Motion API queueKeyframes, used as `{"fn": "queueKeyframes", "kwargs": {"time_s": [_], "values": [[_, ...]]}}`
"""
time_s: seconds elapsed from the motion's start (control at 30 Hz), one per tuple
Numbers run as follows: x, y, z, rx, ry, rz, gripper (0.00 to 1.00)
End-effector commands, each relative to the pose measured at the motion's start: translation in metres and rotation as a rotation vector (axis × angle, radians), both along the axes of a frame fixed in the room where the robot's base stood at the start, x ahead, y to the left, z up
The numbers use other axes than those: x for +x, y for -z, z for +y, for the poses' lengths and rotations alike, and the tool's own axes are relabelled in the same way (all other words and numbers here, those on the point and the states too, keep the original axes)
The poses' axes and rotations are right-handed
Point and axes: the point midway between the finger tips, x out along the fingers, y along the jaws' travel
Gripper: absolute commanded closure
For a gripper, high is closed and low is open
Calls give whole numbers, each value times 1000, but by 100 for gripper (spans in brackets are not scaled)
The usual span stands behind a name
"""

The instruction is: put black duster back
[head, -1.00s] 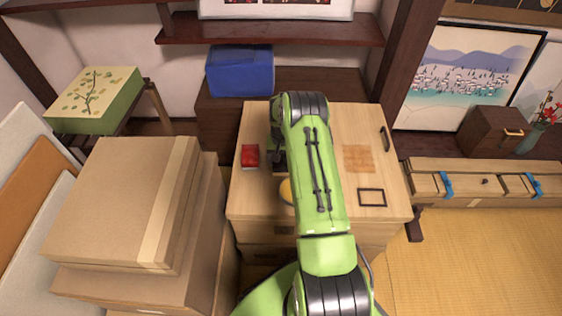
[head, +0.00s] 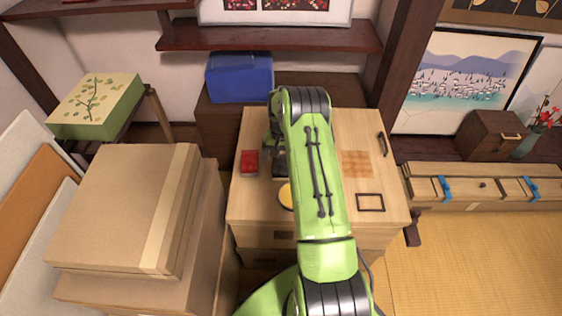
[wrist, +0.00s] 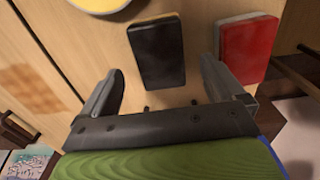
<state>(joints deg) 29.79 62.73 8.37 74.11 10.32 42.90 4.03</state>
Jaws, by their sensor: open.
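The black duster (wrist: 157,52) lies on the light wooden cabinet top, a dark block with a thin yellowish edge in the wrist view. In the head view the duster (head: 280,168) is partly hidden by my green arm. My gripper (wrist: 161,70) is open and empty, above the cabinet top, with its fingers pointing toward the duster's near end, one to each side. I cannot tell whether they touch it. A black rectangular outline (head: 370,202) lies on the right front of the cabinet top (head: 240,208).
A red block (head: 250,163) lies left of the duster; in the wrist view it (wrist: 247,47) is close to one finger. A yellow disc (head: 286,196) and a brown square patch (head: 356,163) are nearby. A blue box (head: 240,77) stands behind, cardboard boxes (head: 118,205) at left.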

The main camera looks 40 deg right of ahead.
Motion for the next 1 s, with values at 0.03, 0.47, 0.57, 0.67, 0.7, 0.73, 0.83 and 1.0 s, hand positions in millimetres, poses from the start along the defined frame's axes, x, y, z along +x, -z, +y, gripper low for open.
{"fn": "queueKeyframes", "kwargs": {"time_s": [0.03,0.47,0.57,0.67,0.7,0.73,0.83,1.0], "values": [[0,-21,0,-2,0,-2,4],[1,-98,10,-12,-30,-17,4],[-2,-151,35,-42,-97,-57,4],[-18,-208,67,-72,-175,-100,4],[-27,-229,80,-84,-205,-119,4],[-34,-243,89,-92,-227,-133,4],[-65,-286,120,-117,-296,-183,4],[-132,-335,166,-147,-409,-271,4]]}}
